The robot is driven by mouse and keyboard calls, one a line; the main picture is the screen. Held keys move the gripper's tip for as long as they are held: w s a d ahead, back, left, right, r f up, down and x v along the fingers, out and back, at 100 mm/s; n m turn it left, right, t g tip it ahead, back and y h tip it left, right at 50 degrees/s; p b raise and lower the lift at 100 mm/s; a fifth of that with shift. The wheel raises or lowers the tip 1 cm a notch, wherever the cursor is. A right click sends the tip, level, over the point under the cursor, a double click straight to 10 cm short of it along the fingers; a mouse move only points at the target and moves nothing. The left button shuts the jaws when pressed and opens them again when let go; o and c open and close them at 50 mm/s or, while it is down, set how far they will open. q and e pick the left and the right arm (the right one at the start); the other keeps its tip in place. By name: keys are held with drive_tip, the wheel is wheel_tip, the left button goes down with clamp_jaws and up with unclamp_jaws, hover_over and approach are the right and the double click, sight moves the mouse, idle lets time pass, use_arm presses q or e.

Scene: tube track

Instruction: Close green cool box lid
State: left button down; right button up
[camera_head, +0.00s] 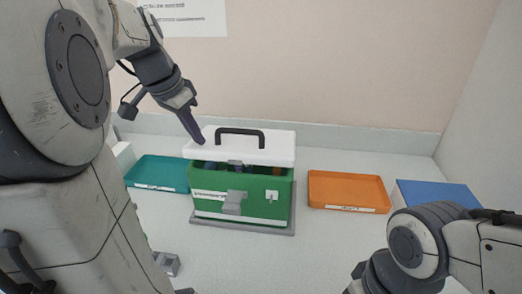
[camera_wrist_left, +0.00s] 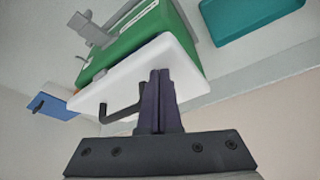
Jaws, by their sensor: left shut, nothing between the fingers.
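The green cool box (camera_head: 258,196) stands on a grey mat in the middle of the counter, and it also shows in the left wrist view (camera_wrist_left: 130,35). Its white lid (camera_head: 280,147) with a dark handle (camera_head: 240,131) sits above the box, with a gap at the front through which dark contents show. The lid fills the middle of the left wrist view (camera_wrist_left: 185,75). My left gripper (camera_head: 200,140) is shut and empty, its tips at the lid's left end; I cannot tell whether they touch it. My right arm shows at lower right, but its gripper is out of sight.
A teal tray (camera_head: 158,174) lies left of the box and an orange tray (camera_head: 347,190) lies right of it. A blue-topped box (camera_head: 437,194) stands further right. A small grey object (camera_head: 167,263) lies at the front left. The wall rises behind the counter.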

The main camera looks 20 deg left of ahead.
sight(197, 148)
use_arm(q)
drive_tip(key=shift+f, duration=0.15)
drive_tip(key=f+b, duration=0.2)
drive_tip(key=s+f+b, duration=0.1)
drive_tip(key=b, duration=0.1)
drive_tip(key=shift+d+f, duration=0.15)
drive_tip(key=shift+f, duration=0.25)
drive_tip(key=shift+d+r, duration=0.1)
drive_tip(key=shift+r+p, duration=0.3)
drive_tip(key=shift+p, duration=0.1)
drive_tip(key=r+p, duration=0.3)
drive_tip(key=r, duration=0.1)
drive_tip(key=r+p, duration=0.3)
drive_tip(key=p, duration=0.1)
drive_tip(key=shift+a+r, duration=0.2)
drive_tip(key=shift+r, duration=0.2)
drive_tip(key=shift+f, duration=0.1)
drive_tip(key=shift+d, duration=0.1)
